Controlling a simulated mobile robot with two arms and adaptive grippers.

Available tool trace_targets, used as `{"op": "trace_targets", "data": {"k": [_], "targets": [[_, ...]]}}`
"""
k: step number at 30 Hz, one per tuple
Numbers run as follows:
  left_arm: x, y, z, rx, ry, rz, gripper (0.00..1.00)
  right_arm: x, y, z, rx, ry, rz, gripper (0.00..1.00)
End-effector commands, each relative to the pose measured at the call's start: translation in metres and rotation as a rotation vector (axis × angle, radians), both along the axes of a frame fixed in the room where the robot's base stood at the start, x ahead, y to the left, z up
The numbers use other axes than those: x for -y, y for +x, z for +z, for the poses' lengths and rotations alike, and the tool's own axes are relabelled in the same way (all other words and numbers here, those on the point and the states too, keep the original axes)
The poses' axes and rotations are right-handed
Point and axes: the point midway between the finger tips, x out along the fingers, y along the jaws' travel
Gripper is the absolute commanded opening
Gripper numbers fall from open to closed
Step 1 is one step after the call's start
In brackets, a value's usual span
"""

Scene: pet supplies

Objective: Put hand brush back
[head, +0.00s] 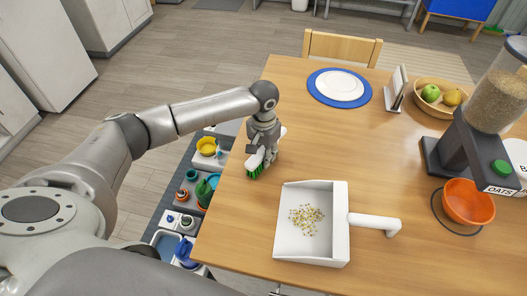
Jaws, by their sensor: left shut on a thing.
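In the head view, a hand brush with a white body and green bristles (256,171) is at the left edge of the wooden table. My left gripper (264,152) is shut on the brush and covers much of it. The bristles point down; I cannot tell whether they touch the tabletop. A white dustpan (284,234) lies on the table to the right and nearer, its handle pointing right. Small yellowish crumbs (306,218) lie in the dustpan. My right gripper is not in view.
The wooden table (240,235) holds a blue placemat (318,93) with a white plate, a fruit bowl (421,98), an oats dispenser (465,150) and an orange bowl (468,204). Shelves with colourful items (190,196) stand left of the table. The table's middle is clear.

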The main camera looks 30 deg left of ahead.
Motion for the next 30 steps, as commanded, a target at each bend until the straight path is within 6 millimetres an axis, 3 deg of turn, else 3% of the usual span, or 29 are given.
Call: {"op": "trace_targets", "data": {"k": [9, 10, 15, 25, 30], "targets": [[0.0, 0.0, -0.003, -0.001, -0.001, 0.001, 0.0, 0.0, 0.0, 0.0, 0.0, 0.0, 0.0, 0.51], [0.0, -0.001, -0.004, -0.002, 0.0, 0.001, 0.28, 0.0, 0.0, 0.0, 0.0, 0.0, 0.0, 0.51], [0.0, 0.0, -0.003, -0.001, 0.0, 0.001, 0.48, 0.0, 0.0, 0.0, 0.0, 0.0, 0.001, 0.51], [0.0, 0.0, -0.001, 0.0, 0.0, 0.001, 0.48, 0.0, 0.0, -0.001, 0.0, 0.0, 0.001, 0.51], [0.0, 0.001, 0.017, 0.002, 0.0, 0.001, 0.48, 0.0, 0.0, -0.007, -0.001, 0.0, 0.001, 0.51]]}}
